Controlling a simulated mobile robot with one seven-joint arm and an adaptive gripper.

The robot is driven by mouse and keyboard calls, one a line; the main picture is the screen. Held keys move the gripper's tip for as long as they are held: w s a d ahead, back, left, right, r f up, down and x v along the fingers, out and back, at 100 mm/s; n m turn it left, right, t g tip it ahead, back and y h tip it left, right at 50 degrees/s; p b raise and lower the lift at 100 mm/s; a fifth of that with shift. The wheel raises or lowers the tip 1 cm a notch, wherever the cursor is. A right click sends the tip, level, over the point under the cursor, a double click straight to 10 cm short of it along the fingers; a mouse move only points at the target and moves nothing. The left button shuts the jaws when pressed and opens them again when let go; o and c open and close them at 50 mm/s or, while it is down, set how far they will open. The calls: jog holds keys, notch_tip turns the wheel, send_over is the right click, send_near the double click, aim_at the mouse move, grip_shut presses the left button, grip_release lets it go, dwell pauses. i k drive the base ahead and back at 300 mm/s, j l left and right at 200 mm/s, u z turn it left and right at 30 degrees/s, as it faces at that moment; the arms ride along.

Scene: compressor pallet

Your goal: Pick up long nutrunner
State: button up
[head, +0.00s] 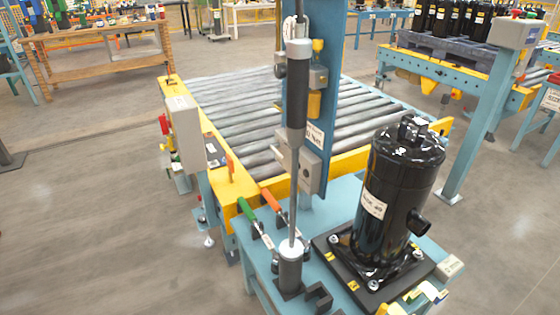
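The long nutrunner (297,92) stands upright near the middle of the head view. It has a thick dark grip with a pale collar above it and a thin grey shaft running down. Its lower end meets a dark cylindrical holder (290,272) with a white top on the blue bench; I cannot tell how deep it sits. A blue post (330,70) rises just behind it. My gripper is not in view.
A black compressor (398,195) is on a dark bolted plate right of the nutrunner. Green-handled (246,211) and orange-handled (270,199) tools lie to its left. A roller conveyor (235,115) is behind, with a grey box (186,135) at its left. Open floor (90,220) is left.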

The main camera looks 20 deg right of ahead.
aim_at(299, 48)
jog(key=z, duration=1.25)
jog(key=l+u, duration=0.25)
jog(key=l, duration=0.3)
jog(key=l+u, duration=0.25)
jog(key=l, duration=0.3)
